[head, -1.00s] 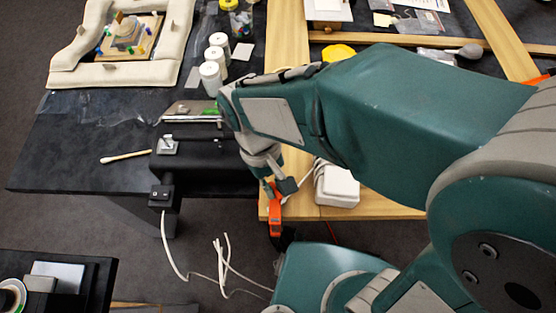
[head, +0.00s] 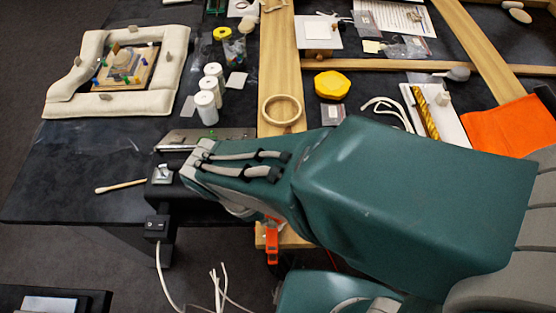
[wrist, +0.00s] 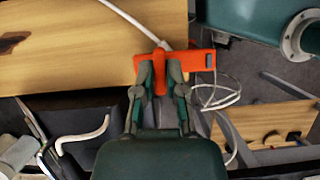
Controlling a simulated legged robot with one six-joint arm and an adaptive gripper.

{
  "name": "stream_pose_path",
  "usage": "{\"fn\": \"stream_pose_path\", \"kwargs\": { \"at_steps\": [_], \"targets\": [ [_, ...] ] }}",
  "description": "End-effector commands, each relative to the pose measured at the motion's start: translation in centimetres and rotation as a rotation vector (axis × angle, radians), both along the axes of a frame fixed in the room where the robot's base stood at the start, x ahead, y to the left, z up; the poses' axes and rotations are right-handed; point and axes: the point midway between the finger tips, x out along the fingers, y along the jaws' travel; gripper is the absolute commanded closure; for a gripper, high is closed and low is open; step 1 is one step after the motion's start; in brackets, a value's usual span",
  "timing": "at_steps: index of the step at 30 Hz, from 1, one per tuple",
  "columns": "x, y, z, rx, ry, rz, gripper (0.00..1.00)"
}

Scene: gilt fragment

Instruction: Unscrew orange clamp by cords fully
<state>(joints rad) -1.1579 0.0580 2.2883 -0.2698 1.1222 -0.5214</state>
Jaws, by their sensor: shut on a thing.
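The orange clamp (head: 271,246) sits at the near edge of the wooden board (head: 290,240), partly covered by my arm in the head view. In the wrist view, the clamp's bar (wrist: 198,61) runs sideways at the board's edge. My gripper (wrist: 160,74) has its two fingers on either side of the clamp's upright orange part and is shut on it. My arm hides the gripper in the head view. White cords (wrist: 222,95) hang beside the clamp, and more white cords (head: 220,288) show below the table in the head view.
The black bench (head: 70,200) holds a white padded frame (head: 120,104), white bottles (head: 206,106) and a cotton swab (head: 121,187). A wooden ring (head: 282,110) and a yellow lid (head: 332,85) lie beyond my arm. A black switch box (head: 157,228) hangs at the bench edge.

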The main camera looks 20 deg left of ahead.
Motion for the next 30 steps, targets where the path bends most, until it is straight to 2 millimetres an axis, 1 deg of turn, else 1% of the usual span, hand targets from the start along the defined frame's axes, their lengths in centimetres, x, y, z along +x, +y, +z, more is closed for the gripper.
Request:
{"fn": "stream_pose_path", "kwargs": {
  "at_steps": [3, 30],
  "targets": [
    [-0.11, -0.02, -0.08, 0.001, 0.000, 0.114, 1.00],
    [-0.18, -0.22, -0.05, 0.002, 0.000, 0.963, 1.00]
  ]
}}
